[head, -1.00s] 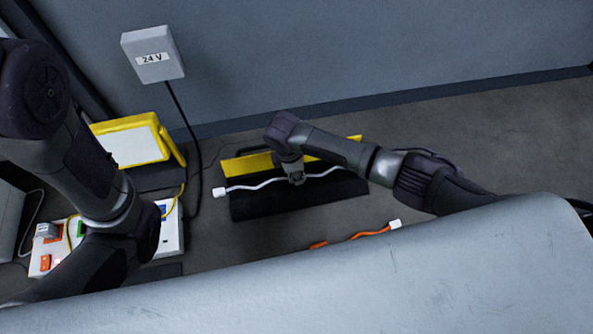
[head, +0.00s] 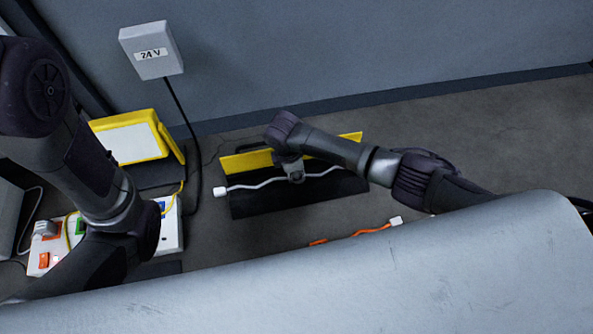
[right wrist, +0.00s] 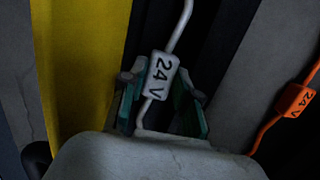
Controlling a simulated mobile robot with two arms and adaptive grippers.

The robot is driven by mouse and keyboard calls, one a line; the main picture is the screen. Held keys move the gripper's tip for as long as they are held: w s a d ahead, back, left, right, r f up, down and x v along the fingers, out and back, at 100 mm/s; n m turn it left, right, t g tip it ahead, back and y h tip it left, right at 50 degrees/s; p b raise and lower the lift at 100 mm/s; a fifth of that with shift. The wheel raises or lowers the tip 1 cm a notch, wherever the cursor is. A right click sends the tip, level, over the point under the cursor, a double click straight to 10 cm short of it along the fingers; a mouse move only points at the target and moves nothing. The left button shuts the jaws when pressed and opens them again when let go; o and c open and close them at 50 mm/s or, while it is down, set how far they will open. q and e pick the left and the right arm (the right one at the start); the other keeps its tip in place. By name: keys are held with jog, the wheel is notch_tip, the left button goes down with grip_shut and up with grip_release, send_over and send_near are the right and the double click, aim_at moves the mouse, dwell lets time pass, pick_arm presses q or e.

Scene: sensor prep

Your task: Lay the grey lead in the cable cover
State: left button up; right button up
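The grey lead (head: 258,184) with a white end plug (head: 220,193) lies lengthwise along the open cable cover (head: 300,201), a black base with a raised yellow lid (head: 246,162). I cannot tell how deep it sits in the channel. My right gripper (head: 296,178) is over the lead's middle. In the right wrist view the gripper's teal-padded fingers (right wrist: 162,92) stand apart on either side of the lead's "24 V" tag (right wrist: 163,75), with gaps beside it. My left gripper is hidden; only its arm shows at the left.
An orange lead (head: 370,231) with a white plug lies on the floor in front of the cover. A grey 24 V box (head: 150,62) is on the wall. A yellow-framed panel (head: 132,143) and a white board with coloured blocks (head: 170,231) are at left. Floor at right is clear.

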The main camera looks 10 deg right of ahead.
jog(key=o, duration=0.5)
jog(key=shift+r, duration=0.1)
dwell(0.5)
